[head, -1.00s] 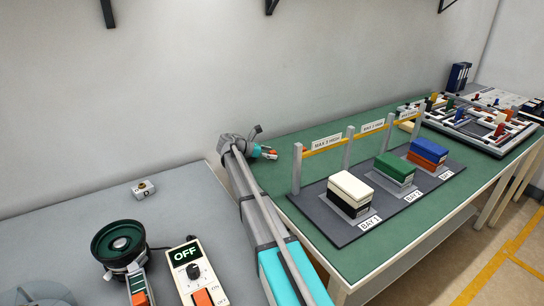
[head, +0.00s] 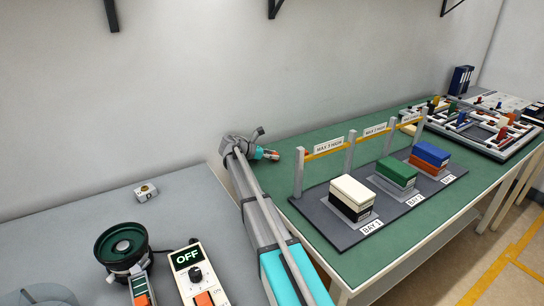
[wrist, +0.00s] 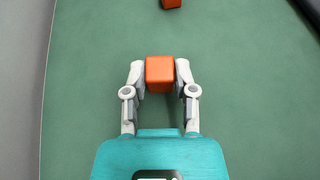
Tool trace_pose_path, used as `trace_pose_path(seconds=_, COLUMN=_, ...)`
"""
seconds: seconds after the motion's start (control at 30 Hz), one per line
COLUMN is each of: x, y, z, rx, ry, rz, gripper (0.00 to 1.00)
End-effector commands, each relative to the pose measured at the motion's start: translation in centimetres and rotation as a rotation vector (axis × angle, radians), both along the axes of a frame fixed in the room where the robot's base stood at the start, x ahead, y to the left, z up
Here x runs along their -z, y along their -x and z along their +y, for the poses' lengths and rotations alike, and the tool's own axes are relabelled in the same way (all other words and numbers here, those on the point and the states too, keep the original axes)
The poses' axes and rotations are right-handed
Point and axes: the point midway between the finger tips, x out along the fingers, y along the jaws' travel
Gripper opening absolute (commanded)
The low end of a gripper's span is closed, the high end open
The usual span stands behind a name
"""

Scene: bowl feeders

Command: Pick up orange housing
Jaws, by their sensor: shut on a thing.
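An orange housing (wrist: 160,74), a small block with rounded edges, sits between the two grey fingers of my gripper (wrist: 160,76) in the wrist view. The fingers are shut on its left and right sides. The green mat lies below; I cannot tell whether the housing touches it. In the head view my gripper (head: 270,154) is small, at the green table's far left edge by the wall, with a bit of orange at its tip.
A dark rack (head: 370,232) with bay labels and stacked boxes stands right of my arm, under a yellow bar with posts. A bowl feeder (head: 120,245) and an OFF switch box (head: 186,259) stand on the grey table (head: 75,225) at left. Bare green surface (head: 250,184) lies near my gripper.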

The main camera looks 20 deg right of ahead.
Motion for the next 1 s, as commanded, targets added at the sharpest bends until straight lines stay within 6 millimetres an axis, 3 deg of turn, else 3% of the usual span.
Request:
trace_pose_path(seconds=0.33, x=-3.1, y=0.0, z=0.0, rx=0.0, ry=0.0, rz=0.0, gripper=0.11)
trace_pose_path(seconds=0.87, x=-9.2, y=5.1, z=1.7, rx=-0.001, ry=0.0, rz=0.0, gripper=0.11)
trace_pose_path(seconds=1.0, x=-10.3, y=8.3, z=2.7, rx=-0.002, ry=0.0, rz=-0.001, gripper=0.11)
